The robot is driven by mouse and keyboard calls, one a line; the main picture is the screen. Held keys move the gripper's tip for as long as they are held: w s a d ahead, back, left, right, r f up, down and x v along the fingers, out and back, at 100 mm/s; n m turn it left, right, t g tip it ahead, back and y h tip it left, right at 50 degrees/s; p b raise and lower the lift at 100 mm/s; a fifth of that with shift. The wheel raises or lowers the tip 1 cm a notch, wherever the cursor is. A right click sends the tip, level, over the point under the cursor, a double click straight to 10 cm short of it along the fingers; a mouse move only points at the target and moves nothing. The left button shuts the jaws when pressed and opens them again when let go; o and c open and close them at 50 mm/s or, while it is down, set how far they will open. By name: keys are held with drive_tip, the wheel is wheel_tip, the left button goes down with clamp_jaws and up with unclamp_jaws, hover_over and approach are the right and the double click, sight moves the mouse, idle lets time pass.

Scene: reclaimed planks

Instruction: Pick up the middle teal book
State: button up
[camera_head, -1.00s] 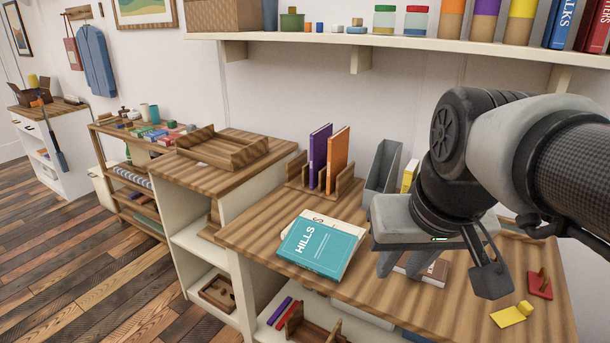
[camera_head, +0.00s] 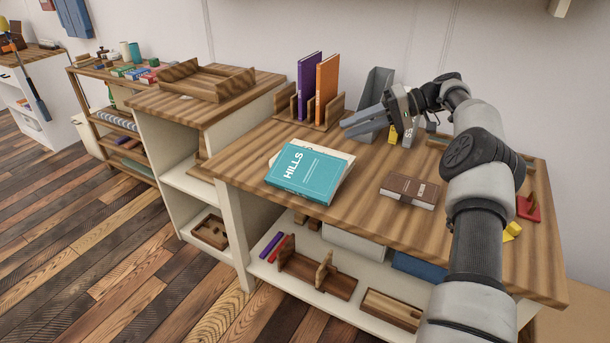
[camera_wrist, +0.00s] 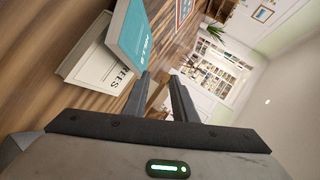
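The teal book (camera_head: 318,179), titled HILLS, lies flat on top of a cream book (camera_head: 346,165) on the wooden desk. It is the only teal book I can make out on this desk. In the wrist view the teal book (camera_wrist: 131,38) is at the upper left, with the cream book (camera_wrist: 97,72) showing beside it. My gripper (camera_head: 345,127) is behind and to the right of the two books, pointing left. It also shows in the wrist view (camera_wrist: 160,80), with its fingers apart and nothing between them. It does not touch the teal book.
A wooden rack (camera_head: 286,105) holds a purple book (camera_head: 308,85) and an orange book (camera_head: 326,88) behind the teal book. A brown book (camera_head: 408,190) lies to the right. A grey file holder (camera_head: 377,90) stands behind my gripper. The desk's front edge is clear.

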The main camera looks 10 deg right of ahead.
drive_tip(key=d+f+t, duration=0.1)
drive_tip(key=d+f, duration=0.1)
drive_tip(key=d, duration=0.1)
drive_tip(key=s+d+f+y, duration=0.1)
drive_tip(key=d+f, duration=0.2)
drive_tip(key=d+f+t+y, duration=0.1)
drive_tip(key=d+f, duration=0.2)
drive_tip(key=d, duration=0.1)
drive_tip(key=shift+s+m+t+b, duration=0.25)
drive_tip(key=shift+m+t+b, duration=0.05)
drive_tip(key=shift+m+b, duration=0.1)
drive_tip(key=shift+d+y+p, duration=0.1)
drive_tip(key=shift+y+p, duration=0.2)
drive_tip(key=shift+p, duration=0.1)
drive_tip(key=p, duration=0.4)
approach(331, 157)
drive_tip(key=w+a, duration=0.1)
drive_tip(key=a+f, duration=0.1)
drive_tip(key=w+a, duration=0.1)
drive_tip(key=a, duration=0.1)
drive_tip(key=shift+w+f, duration=0.3)
drive_tip(key=shift+f, duration=0.1)
drive_tip(key=x, duration=0.3)
drive_tip(key=b+x, duration=0.1)
drive_tip(key=x, duration=0.2)
drive_tip(key=shift+s+a, duration=0.15)
drive_tip(key=shift+a, duration=0.15)
drive_tip(key=shift+r, duration=0.1)
clamp_jaws()
